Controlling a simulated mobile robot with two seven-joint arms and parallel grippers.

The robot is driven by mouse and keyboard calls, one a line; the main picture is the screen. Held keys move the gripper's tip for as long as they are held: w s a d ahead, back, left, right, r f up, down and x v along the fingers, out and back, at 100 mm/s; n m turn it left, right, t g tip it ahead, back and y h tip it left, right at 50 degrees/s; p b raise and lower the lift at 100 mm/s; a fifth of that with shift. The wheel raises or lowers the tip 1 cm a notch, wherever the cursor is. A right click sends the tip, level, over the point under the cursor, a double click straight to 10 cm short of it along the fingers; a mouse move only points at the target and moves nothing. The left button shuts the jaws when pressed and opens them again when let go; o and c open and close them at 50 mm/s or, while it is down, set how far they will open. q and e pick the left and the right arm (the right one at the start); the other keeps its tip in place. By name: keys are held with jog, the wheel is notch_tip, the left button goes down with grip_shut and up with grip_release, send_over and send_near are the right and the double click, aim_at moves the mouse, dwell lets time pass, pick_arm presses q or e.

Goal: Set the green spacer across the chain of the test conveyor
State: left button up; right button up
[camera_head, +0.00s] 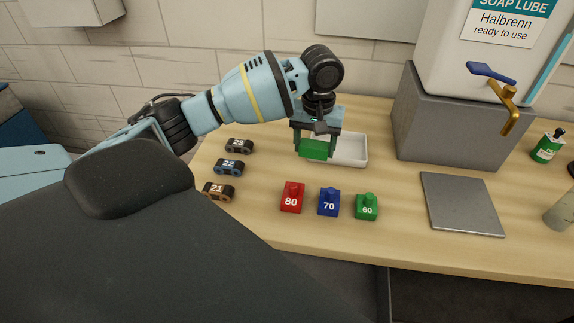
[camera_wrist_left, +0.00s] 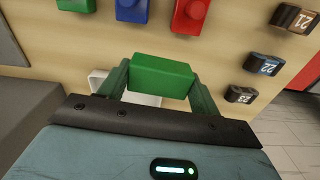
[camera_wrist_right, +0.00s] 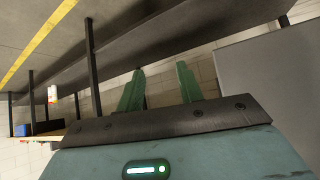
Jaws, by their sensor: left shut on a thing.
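A plain green block, the green spacer (camera_head: 317,148), is held in my left gripper (camera_head: 318,143). The gripper is above the front part of a white tray (camera_head: 351,151), and the spacer hides part of the tray. In the left wrist view the spacer (camera_wrist_left: 161,78) sits crosswise between both green fingers, touching them. My right gripper (camera_wrist_right: 160,90) shows only in the right wrist view, its fingers apart with nothing between them. I see no conveyor chain in these frames.
Red 80 (camera_head: 292,198), blue 70 (camera_head: 329,202) and green 60 (camera_head: 367,207) blocks stand on the table (camera_head: 300,234). Numbered dark pieces (camera_head: 228,167) stand at left. A grey plate (camera_head: 462,204) lies at right, before a grey box (camera_head: 447,123) under the soap container (camera_head: 470,50).

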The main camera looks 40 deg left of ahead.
aim_at(307, 176)
pick_arm(q)
jog(key=shift+n, duration=0.5)
jog(key=shift+w+a+f+b, duration=0.15)
jog(key=shift+w+a+f, duration=0.2)
jog(key=shift+f, duration=1.3)
jog(key=shift+w+a+f+b, duration=0.1)
jog(key=shift+a+f, duration=0.3)
jog(key=shift+f, duration=1.25)
jog(key=shift+w+a+f+b, duration=0.15)
jog(key=shift+w+a+f, duration=0.2)
jog(key=shift+f, duration=1.3)
jog(key=shift+s, duration=0.1)
jog(key=o, duration=1)
jog(key=shift+f, duration=0.15)
